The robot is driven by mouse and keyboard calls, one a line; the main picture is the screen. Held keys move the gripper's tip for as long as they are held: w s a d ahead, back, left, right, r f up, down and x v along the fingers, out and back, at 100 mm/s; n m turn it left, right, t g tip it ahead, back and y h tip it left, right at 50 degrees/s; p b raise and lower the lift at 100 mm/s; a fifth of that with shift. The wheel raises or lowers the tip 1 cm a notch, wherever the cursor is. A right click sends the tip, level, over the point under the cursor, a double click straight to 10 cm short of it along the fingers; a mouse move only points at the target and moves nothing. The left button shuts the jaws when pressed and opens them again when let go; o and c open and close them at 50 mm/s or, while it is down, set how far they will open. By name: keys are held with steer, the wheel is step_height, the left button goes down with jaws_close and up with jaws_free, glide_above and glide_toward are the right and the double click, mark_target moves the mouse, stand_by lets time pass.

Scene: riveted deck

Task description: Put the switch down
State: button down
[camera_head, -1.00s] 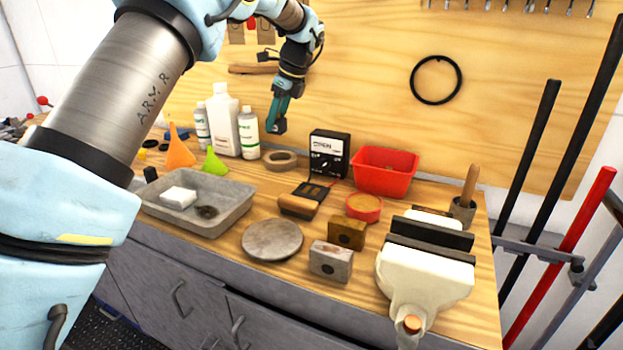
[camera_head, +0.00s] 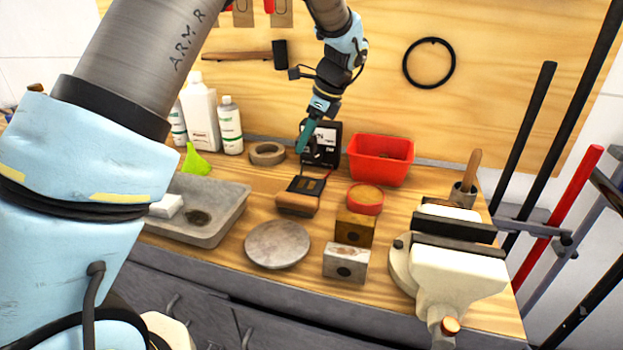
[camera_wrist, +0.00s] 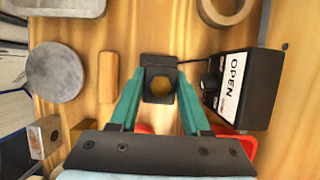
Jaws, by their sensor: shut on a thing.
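My gripper (camera_head: 301,147) is raised above the back of the bench, in front of the black meter box. In the wrist view its two green fingers (camera_wrist: 160,82) are shut on a small black piece with a brownish-yellow centre, which I take for the switch (camera_wrist: 160,97). The meter box (camera_head: 322,146) reads OPEN in the wrist view (camera_wrist: 245,90).
A red bin (camera_head: 380,163) and a tape ring (camera_head: 267,153) flank the meter box. A round grey plate (camera_head: 277,245), two metal blocks (camera_head: 345,262) and a vise (camera_head: 450,270) stand in front. A grey tray (camera_head: 225,225) is at left. Small bare patches of wood lie between them.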

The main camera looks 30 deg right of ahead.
step_height(320, 180, down, 9)
steer(key=shift+f+p, duration=0.15)
steer(key=shift+p, duration=1)
steer(key=shift+f, duration=0.2)
steer(key=shift+c, duration=1.8)
jaws_free()
steer(key=shift+r, duration=0.1)
